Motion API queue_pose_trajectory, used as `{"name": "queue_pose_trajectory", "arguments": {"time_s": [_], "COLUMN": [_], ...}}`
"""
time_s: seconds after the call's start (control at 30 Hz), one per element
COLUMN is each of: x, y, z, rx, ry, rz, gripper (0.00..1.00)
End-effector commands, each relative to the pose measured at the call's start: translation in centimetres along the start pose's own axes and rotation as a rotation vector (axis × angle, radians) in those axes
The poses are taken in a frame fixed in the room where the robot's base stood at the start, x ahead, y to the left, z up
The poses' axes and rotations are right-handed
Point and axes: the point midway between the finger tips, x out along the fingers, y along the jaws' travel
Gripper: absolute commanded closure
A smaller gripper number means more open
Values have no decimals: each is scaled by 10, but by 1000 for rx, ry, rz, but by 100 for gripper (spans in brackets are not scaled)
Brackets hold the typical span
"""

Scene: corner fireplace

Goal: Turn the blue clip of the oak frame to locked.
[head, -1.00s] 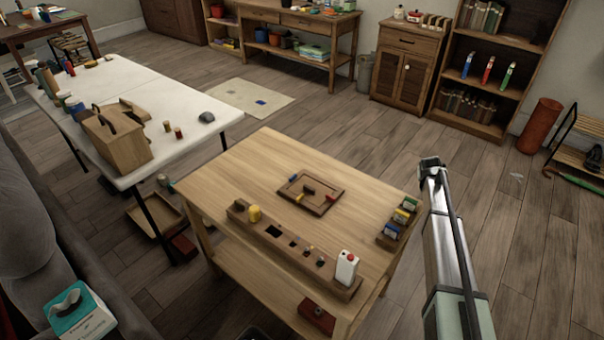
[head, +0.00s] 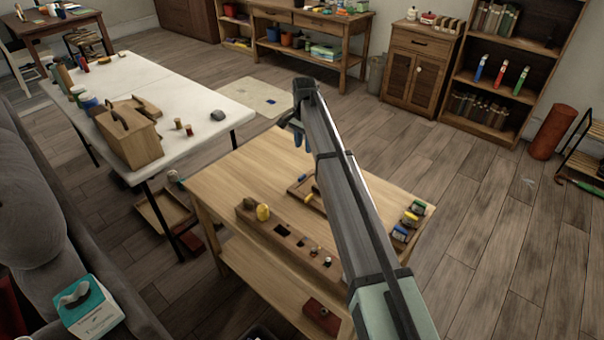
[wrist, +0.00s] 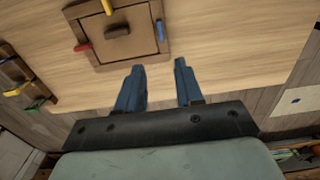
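The oak frame (wrist: 127,51) lies flat on the wooden table, with a dark raised handle (wrist: 117,31) in its middle. In the wrist view its blue clip (wrist: 161,31) is on the right edge, roughly in line with that edge. A red clip (wrist: 83,47) points outward at the left edge, and a yellow clip (wrist: 107,6) is at the top. My gripper (wrist: 159,66) is open and empty, its blue fingers apart from the frame and just below the blue clip in the picture.
A long wooden block (head: 288,242) with holes and a yellow piece (head: 263,212) stands at the table's front. A rack of coloured pieces (head: 407,228) is at the right edge. The tabletop (head: 225,180) left of the frame is clear.

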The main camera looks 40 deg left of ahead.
Motion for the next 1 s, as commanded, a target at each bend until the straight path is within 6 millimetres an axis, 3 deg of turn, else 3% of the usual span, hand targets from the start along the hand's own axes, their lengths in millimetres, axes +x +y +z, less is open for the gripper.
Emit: {"name": "queue_pose_trajectory", "arguments": {"time_s": [0.13,0.27,0.8,1.0], "x": [2,17,108,128], "y": [-4,-3,-2,-2], "z": [7,7,8,7], "rx": [4,4,4,4], "ry": [-13,-13,-11,-10], "rz": [6,7,6,4], "gripper": [64,64,64,64]}}
